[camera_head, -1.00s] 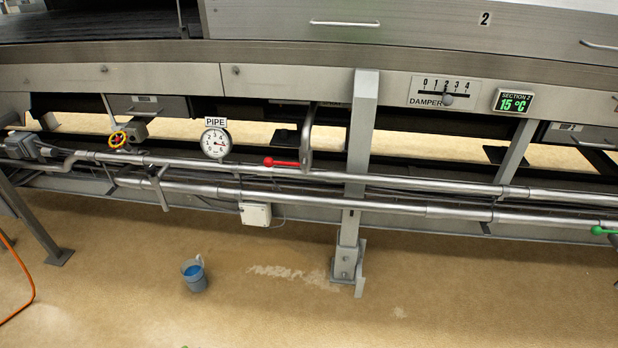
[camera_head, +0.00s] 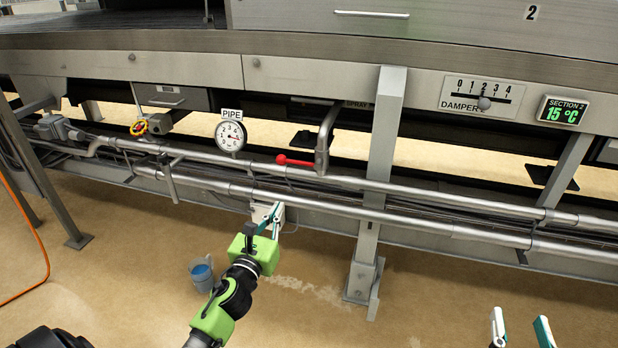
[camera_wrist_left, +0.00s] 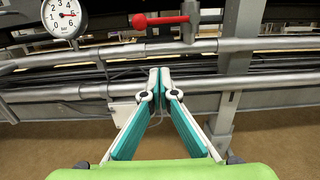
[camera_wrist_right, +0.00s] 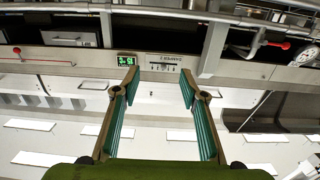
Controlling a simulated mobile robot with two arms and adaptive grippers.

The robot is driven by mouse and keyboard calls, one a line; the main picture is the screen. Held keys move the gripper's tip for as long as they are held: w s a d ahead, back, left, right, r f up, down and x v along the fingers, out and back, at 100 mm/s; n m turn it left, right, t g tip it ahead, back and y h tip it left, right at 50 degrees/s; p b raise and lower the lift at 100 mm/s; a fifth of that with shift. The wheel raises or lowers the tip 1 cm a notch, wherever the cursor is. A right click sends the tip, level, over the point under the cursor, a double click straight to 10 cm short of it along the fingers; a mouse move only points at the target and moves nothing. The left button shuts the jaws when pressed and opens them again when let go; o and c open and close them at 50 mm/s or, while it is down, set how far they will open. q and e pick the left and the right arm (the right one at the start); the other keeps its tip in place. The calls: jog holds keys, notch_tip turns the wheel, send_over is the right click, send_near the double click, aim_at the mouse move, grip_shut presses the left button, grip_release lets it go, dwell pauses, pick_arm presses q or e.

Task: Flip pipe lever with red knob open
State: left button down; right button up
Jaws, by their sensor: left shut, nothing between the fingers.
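The pipe lever with the red knob (camera_head: 294,161) sits on the upper pipe, at the foot of a vertical spray pipe. Its red handle points left, roughly along the pipe. It also shows at the top of the left wrist view (camera_wrist_left: 160,20). My left gripper (camera_head: 272,209) is shut and empty, below and a little left of the lever in the head view, apart from it. In the left wrist view its fingertips (camera_wrist_left: 160,71) meet below the red handle. My right gripper (camera_head: 520,326) is open and empty at the lower right, far from the lever.
Two long pipes (camera_head: 420,190) run across the frame. A steel post (camera_head: 381,170) rises right of the lever. A bucket (camera_head: 202,274) stands on the floor.

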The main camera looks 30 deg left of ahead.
aim_at(297, 162)
dwell(0.3)
